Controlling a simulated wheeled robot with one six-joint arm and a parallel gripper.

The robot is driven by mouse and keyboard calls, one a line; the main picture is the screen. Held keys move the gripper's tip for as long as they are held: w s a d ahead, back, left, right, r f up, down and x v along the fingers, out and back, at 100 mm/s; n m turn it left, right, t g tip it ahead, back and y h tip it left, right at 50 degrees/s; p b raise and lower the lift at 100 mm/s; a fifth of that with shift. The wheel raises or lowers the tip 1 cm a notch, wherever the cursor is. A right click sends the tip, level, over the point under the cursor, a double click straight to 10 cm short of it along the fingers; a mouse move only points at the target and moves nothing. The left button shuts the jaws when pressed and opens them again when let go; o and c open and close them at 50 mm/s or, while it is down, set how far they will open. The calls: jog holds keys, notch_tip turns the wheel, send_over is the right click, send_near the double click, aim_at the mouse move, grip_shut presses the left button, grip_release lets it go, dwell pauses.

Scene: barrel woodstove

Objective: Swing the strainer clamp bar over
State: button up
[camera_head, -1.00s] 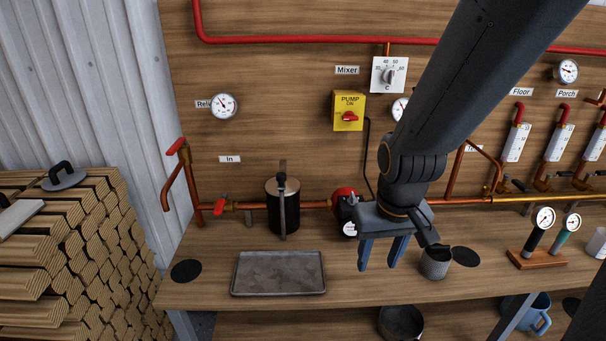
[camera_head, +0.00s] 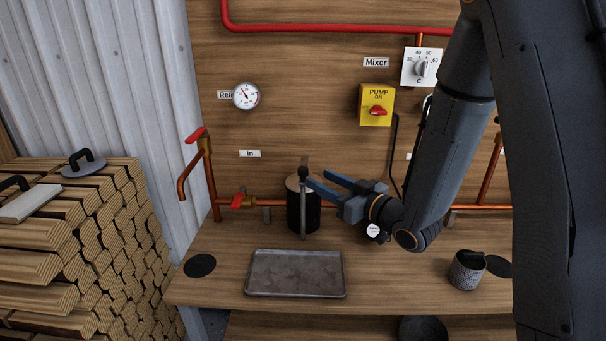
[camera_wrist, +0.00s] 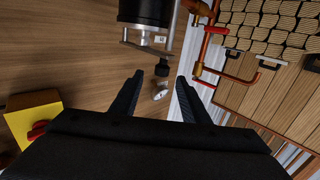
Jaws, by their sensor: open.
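The strainer (camera_head: 314,214) is a dark upright cylinder with a copper-coloured lid, standing at the pipe line below the "In" label. Its clamp bar (camera_head: 303,222) is a grey bar standing upright across the strainer's front, with a dark knob (camera_head: 304,170) at its top. In the wrist view the strainer (camera_wrist: 145,12), bar (camera_wrist: 174,30) and knob (camera_wrist: 162,70) show at the top. My gripper (camera_head: 316,180) is open and empty, pointing left beside the strainer's top. In the wrist view the knob appears between the fingertips (camera_wrist: 160,76); whether they touch it I cannot tell.
A metal tray (camera_head: 296,273) lies on the bench in front of the strainer. A red-handled valve (camera_head: 238,200) is on the pipe to its left. The yellow pump switch (camera_head: 377,105) is on the wall above my gripper. A grey cup (camera_head: 467,272) stands at right.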

aim_at(307, 172)
jog(key=shift+a+r, duration=0.15)
jog(key=shift+a, duration=0.1)
jog(key=shift+w+a, duration=0.25)
jog(key=p+x, duration=0.2)
jog(key=x, duration=0.4)
jog(key=shift+w+a+r, duration=0.1)
jog(key=shift+w+a, duration=0.2)
jog(key=shift+c, duration=0.3)
grip_shut()
